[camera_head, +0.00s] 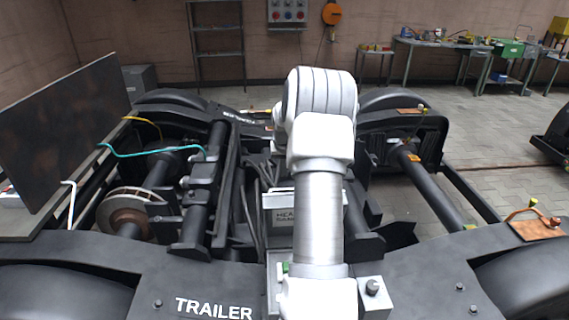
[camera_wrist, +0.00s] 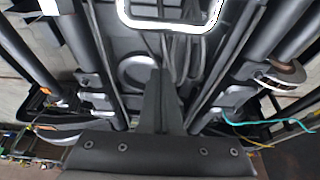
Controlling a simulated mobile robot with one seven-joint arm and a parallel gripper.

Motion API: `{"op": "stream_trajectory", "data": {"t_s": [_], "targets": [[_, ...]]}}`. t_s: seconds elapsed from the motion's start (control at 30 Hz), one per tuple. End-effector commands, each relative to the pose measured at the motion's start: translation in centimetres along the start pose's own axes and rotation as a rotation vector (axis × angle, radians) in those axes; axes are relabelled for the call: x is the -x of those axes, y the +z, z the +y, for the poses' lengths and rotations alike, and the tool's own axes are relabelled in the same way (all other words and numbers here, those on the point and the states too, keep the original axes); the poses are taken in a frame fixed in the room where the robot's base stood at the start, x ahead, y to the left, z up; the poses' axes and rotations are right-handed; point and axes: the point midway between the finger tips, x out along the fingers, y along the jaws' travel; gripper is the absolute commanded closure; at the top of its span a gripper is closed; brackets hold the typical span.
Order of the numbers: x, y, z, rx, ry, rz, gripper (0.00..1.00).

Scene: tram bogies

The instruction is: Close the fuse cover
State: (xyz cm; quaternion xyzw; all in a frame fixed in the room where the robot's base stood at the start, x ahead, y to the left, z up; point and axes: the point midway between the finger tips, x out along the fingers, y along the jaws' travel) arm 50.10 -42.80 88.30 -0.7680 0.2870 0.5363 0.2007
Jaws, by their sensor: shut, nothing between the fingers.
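A pale box (camera_head: 281,204) with a partly hidden label sits in the middle of the bogie, half behind my arm. In the wrist view a white rounded rim (camera_wrist: 170,25) shows at the top edge, cut off by the frame; I cannot tell whether it belongs to that box. I cannot clearly make out the fuse cover or how far open it is. My gripper (camera_wrist: 160,74) is shut and empty, its dark fingers together over the bogie's middle, apart from the white rim. In the head view my arm hides it.
The black bogie frame (camera_head: 120,272) surrounds the work area, with axles, a brake disc (camera_head: 130,212) and a teal cable (camera_head: 150,152). A large dark panel (camera_head: 60,130) stands at the left.

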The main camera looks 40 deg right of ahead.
Motion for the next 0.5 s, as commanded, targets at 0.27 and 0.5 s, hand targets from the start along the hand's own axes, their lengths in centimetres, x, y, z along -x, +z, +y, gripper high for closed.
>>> {"op": "stream_trajectory", "data": {"t_s": [0.27,0.5], "targets": [[-0.8,2.2,0.0,0.001,0.001,0.001,1.0],[-0.4,3.6,0.0,-0.001,0.0,0.0,1.0]]}}
